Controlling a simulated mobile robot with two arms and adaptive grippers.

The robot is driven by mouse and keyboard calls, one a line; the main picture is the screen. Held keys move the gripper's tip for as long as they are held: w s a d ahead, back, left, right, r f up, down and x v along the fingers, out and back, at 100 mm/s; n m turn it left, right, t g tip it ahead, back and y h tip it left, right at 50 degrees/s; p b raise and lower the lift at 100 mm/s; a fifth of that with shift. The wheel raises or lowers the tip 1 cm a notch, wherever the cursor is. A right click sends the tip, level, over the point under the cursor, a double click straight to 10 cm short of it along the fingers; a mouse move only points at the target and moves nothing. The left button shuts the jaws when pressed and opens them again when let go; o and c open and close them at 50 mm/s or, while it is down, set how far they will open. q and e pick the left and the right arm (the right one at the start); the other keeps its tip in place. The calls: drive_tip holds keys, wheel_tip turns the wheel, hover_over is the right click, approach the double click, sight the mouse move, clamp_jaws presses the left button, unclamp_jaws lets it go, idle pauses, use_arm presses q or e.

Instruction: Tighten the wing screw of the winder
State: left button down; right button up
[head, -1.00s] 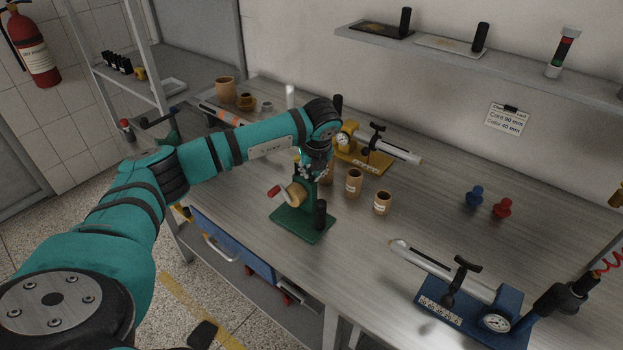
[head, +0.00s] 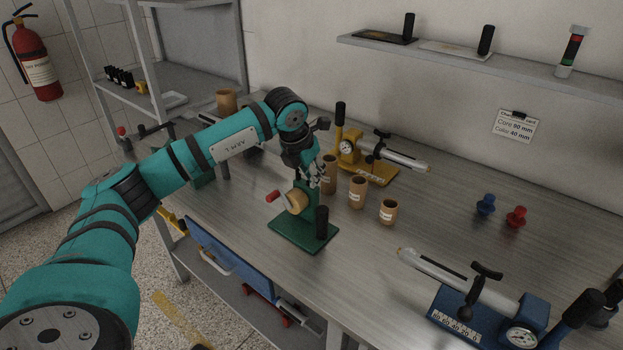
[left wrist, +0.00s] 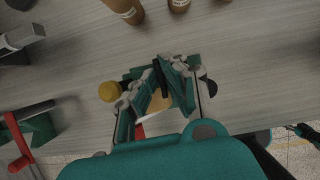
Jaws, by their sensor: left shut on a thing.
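The winder has a green base (head: 290,236), a wooden drum (head: 297,202), a red crank grip (head: 272,196) and a black post (head: 321,222). It stands upright near the table's front edge. My left gripper (head: 317,180) reaches down to the top of the winder's green upright. In the left wrist view, its fingers (left wrist: 160,85) close around a dark bar (left wrist: 160,80), which looks like the wing screw. The wooden drum (left wrist: 160,103) shows below the bar. In the head view the fingers hide the wing screw.
Cardboard tubes (head: 358,192) stand just behind the winder, close to my left gripper. A yellow device (head: 372,172) stands behind them, and a blue device (head: 470,310) at the front right. Blue (head: 485,205) and red (head: 516,216) knobs lie on the right. The middle right is clear.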

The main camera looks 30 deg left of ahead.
use_arm(q)
drive_tip(key=shift+m, duration=0.5)
drive_tip(key=c, duration=1.5)
unclamp_jaws()
drive_tip(key=v, duration=1.2)
drive_tip(key=shift+a+r, duration=0.1)
drive_tip(key=shift+a, duration=0.1)
drive_tip(key=shift+w, duration=0.1)
